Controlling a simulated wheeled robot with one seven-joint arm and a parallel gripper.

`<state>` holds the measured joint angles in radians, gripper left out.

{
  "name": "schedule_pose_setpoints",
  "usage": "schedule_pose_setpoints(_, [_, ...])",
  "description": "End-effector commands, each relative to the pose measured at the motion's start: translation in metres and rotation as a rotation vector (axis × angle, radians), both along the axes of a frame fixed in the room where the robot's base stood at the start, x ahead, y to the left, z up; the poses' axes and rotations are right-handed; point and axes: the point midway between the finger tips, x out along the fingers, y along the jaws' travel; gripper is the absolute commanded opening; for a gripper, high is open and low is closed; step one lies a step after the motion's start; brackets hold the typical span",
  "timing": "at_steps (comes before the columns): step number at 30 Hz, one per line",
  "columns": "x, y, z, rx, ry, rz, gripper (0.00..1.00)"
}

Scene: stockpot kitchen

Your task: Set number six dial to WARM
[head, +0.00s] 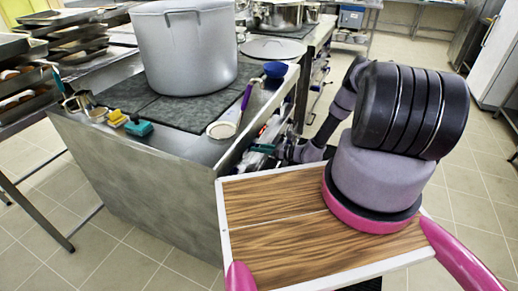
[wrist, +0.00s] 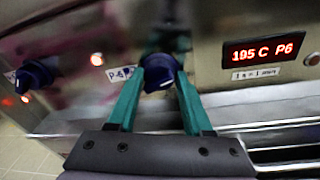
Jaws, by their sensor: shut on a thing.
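A dark blue dial (wrist: 158,72) sits on the metal front panel in the wrist view, beside a white label (wrist: 120,73) that appears to read P-6. My gripper (wrist: 161,78) has its teal fingers on either side of the dial, shut on it. A red-lit display (wrist: 263,49) to the right reads 195 C P6. The dial's pointer and the WARM mark cannot be made out. In the head view my gripper (head: 262,149) reaches the right side of the stove counter, and the dial is hidden there.
Another blue dial (wrist: 36,74) with red lights is to the left. A large stockpot (head: 187,50) stands on the counter (head: 130,155). A purple-handled ladle (head: 223,129) lies near its edge. Tray racks (head: 75,38) stand at left. The tiled floor at right is clear.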

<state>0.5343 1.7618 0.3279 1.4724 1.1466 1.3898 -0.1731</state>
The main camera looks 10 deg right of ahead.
Motion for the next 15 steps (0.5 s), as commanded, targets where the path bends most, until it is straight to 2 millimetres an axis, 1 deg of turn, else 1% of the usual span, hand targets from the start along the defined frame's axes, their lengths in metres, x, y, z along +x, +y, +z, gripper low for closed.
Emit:
schedule_pose_setpoints(6, [-0.0011,-0.0008,-0.0002,-0.096,-0.129,0.0,0.0])
schedule_pose_setpoints(15, [-0.0011,-0.0008,0.0001,-0.175,-0.237,0.0,0.0])
